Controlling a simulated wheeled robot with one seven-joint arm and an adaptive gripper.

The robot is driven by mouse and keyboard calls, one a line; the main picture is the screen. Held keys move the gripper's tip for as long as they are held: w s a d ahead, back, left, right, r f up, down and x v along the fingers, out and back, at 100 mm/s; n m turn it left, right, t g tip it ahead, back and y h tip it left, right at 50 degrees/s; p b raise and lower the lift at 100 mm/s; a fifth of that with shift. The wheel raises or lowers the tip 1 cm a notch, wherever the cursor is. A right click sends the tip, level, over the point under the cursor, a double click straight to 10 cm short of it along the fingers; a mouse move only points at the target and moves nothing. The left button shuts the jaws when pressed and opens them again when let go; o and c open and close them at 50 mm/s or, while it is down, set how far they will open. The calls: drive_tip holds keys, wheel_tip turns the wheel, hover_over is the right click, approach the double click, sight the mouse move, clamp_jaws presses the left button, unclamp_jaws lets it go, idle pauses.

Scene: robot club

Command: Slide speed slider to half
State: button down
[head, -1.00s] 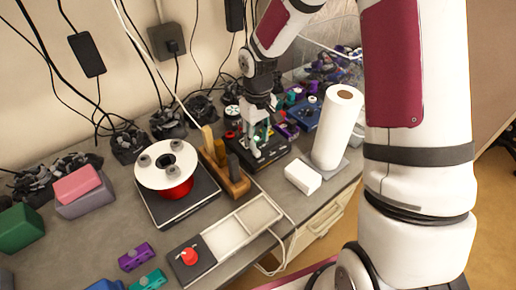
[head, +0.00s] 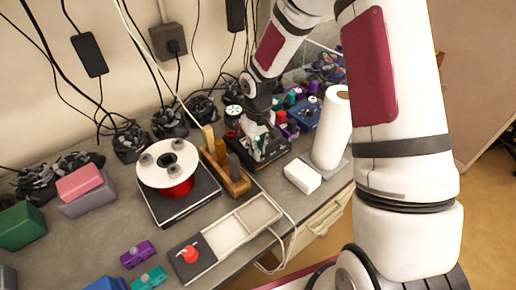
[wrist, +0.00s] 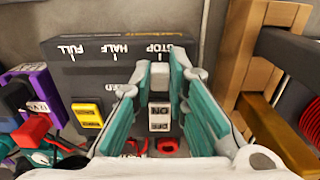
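The speed control box (wrist: 125,75) is black, with FULL, HALF and STOP marked along its far edge in the wrist view. Its pale grey slider knob (wrist: 159,77) stands at the STOP mark, right of HALF. My gripper (wrist: 160,70) reaches down over the box, its teal-lined fingers drawn in close on both sides of the knob, with no clear gap showing. In the head view the box (head: 270,152) sits behind the wooden block, and my gripper (head: 258,132) is at it; the knob is hidden there.
A white ON/OFF rocker (wrist: 159,116) lies between my fingers, and a yellow switch (wrist: 88,115) is to the left. A wooden block (wrist: 265,60) stands close right of my gripper. A paper roll (head: 332,127) and white block (head: 302,176) stand right of the box.

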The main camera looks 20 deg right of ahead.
sight(269, 150)
drive_tip(key=shift+w+d+b, duration=0.1)
drive_tip(key=shift+w+d, duration=0.15)
drive_tip(key=shift+d, duration=0.45)
drive_tip(key=shift+w+d+b, duration=0.1)
drive_tip(key=shift+w+d, duration=0.15)
drive_tip(key=shift+d, duration=0.5)
drive_tip(key=shift+w+d+b, duration=0.1)
drive_tip(key=shift+w+d, duration=0.15)
drive_tip(key=shift+d, duration=0.45)
drive_tip(key=c, duration=1.6)
unclamp_jaws()
drive_tip(key=shift+o, duration=0.2)
drive_tip(key=shift+r, duration=0.15)
wheel_tip(269, 150, up, 12)
